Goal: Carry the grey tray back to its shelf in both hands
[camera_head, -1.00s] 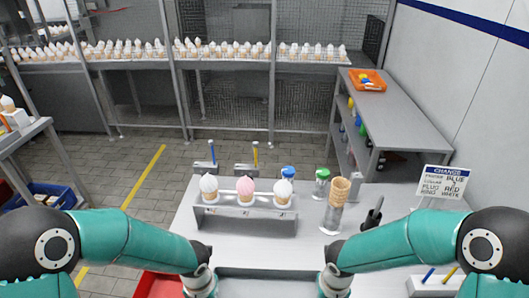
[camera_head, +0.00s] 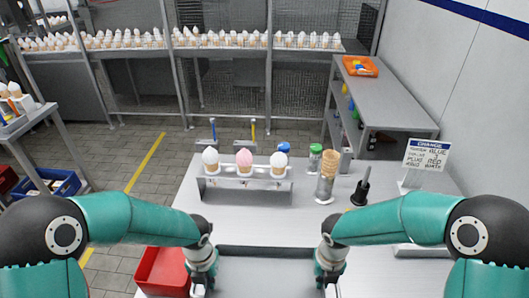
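The grey tray (camera_head: 265,280) lies at the bottom middle of the head view, with its dark far rim towards the white table. Its near part is cut off by the frame. My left gripper (camera_head: 200,286) is at the tray's left side and my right gripper (camera_head: 330,286) at its right side. Both point down, and their fingertips are at or below the frame's bottom edge, so their grip on the tray cannot be made out. A grey shelf unit (camera_head: 385,98) stands at the back right against the wall.
On the table (camera_head: 225,222) are a rack (camera_head: 245,184) with three cones, a stack of cones (camera_head: 326,175), a green-lidded jar (camera_head: 315,158), a black stand (camera_head: 361,190) and a sign (camera_head: 424,156). A red bin (camera_head: 163,270) is left of the tray. Tiled floor is clear beyond the table.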

